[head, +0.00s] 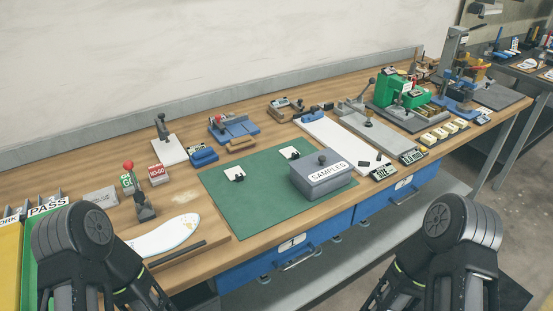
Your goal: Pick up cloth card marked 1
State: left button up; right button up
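Two small white cards lie on the green mat (222,200), each with a black piece on it: one card (234,174) at the mat's left, the other card (289,153) near its back edge. I cannot read a number on either, so I cannot tell which, if any, is cloth card 1. A grey lidded box marked SAMPLES (323,176) stands on the mat's right part; its inside is hidden. Parts of both my arms show at the bottom left and bottom right corners, but neither gripper's fingers show.
A white insole (165,236) and a red-knobbed lever tool (143,205) are left of the mat. Small fixtures, including a blue one (234,128), stand behind it. A white board (338,143) and green press (393,88) are right. The mat's front left is clear.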

aim_at(290, 152)
jog(key=i+l, duration=0.1)
jog(key=l, duration=0.8)
jog(key=i+l+z, duration=0.1)
jog(key=l, duration=0.35)
jog(key=i+l, duration=0.1)
jog(key=l, duration=0.35)
jog(key=i+l, duration=0.1)
jog(key=l, duration=0.3)
jog(key=i+l+z, duration=0.1)
jog(key=l, duration=0.35)
jog(key=i+l, duration=0.1)
jog(key=l, duration=0.35)
